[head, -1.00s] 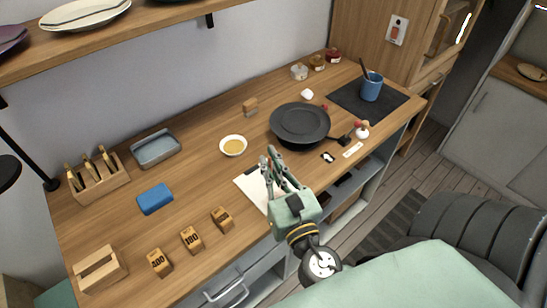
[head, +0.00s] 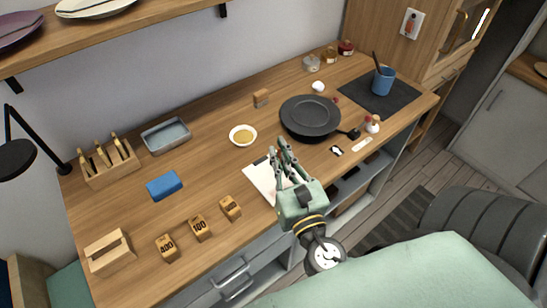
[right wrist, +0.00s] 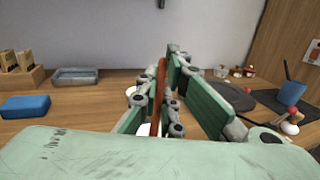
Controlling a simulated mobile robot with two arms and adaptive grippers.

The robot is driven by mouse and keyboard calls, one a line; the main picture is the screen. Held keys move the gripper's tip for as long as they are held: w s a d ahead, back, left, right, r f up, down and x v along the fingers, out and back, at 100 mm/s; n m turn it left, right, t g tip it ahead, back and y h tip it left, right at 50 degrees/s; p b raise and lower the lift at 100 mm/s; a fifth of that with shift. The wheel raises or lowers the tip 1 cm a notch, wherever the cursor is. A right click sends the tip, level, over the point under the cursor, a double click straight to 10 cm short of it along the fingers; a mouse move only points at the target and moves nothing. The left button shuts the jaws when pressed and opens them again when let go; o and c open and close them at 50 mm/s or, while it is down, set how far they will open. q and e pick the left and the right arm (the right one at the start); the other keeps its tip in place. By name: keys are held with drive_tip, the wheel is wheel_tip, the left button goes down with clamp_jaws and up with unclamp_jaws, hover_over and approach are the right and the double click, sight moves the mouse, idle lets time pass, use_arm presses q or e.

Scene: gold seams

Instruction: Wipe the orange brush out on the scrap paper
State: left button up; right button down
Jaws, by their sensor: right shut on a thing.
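My right gripper (head: 278,148) is over the white scrap paper (head: 259,180) at the front edge of the bench. Its fingers are shut on a thin reddish-orange stick, the orange brush (right wrist: 158,92), which stands nearly upright between the fingers in the right wrist view. The brush's tip is hidden behind the gripper, so I cannot tell whether it touches the paper. The paper is partly covered by my gripper. My left gripper is not in view.
A white bowl of amber liquid (head: 243,134) stands just behind the paper. A dark plate (head: 310,117) is to the right. A blue block (head: 164,186), wooden numbered blocks (head: 199,227) and a brush rack (head: 108,168) are to the left.

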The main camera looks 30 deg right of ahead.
drive_tip(key=w+d+p, duration=0.2)
drive_tip(key=w+d, duration=0.1)
drive_tip(key=d, duration=0.4)
idle(5.2)
